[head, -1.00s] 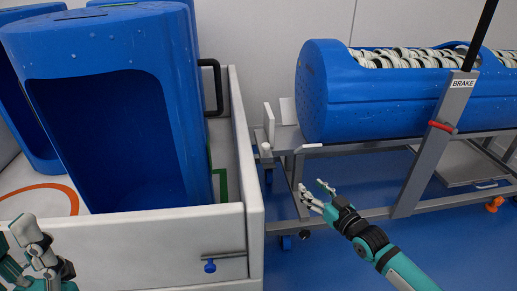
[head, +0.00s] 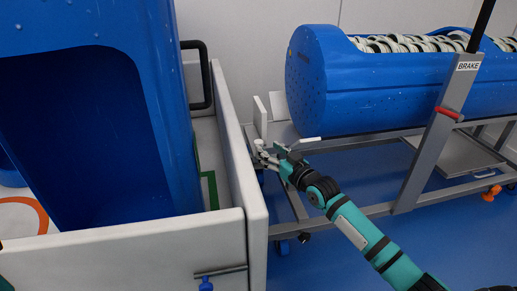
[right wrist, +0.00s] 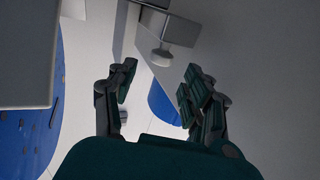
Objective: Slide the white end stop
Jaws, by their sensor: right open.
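The white end stop (head: 260,117) is a small upright plate at the left end of the grey cart, beside the blue tub's end. In the right wrist view a pale round knob (right wrist: 162,57) sits under a grey bar, ahead of and between my fingers. Its link to the stop is unclear. My right gripper (head: 259,153) is open at the cart's near left corner, just below the stop. Its spread, empty fingers also show in the right wrist view (right wrist: 160,84). I cannot tell whether it touches anything. My left gripper is out of view.
A blue tub (head: 318,80) filled with ringed parts lies on the grey cart (head: 375,208), which has a BRAKE post (head: 440,120). A white-walled bin (head: 120,245) with an upright blue tub (head: 175,120) stands close at left. Blue floor lies in front of the cart.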

